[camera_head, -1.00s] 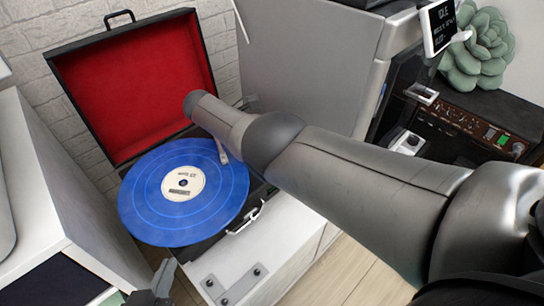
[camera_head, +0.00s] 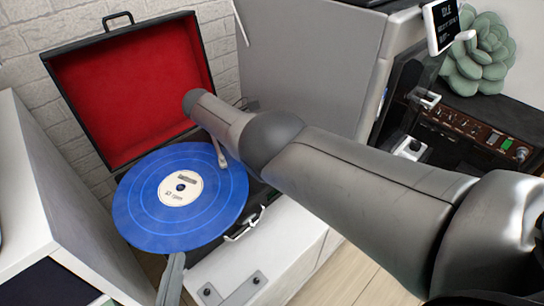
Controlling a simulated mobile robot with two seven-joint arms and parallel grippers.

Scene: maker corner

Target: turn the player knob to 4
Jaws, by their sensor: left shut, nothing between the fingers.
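The record player (camera_head: 128,90) is an open black case with a red-lined lid, standing on a white cabinet. A blue record (camera_head: 150,215) with a pale label lies on it and covers most of its deck. The tonearm (camera_head: 218,150) shows at the record's right edge. I cannot make out the player knob; the record and my right arm cover parts of the deck. My left gripper (camera_head: 173,278) is at the bottom edge, just in front of the record's near edge, shut and empty. My right arm crosses from the right over the player's right side; its gripper is not visible.
A white cabinet (camera_head: 45,215) stands close at the left. A large grey box-shaped unit (camera_head: 300,60) stands behind my right arm. At the right are a black amplifier-like unit (camera_head: 470,130) with small knobs, a succulent (camera_head: 482,55) and a small screen (camera_head: 440,25).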

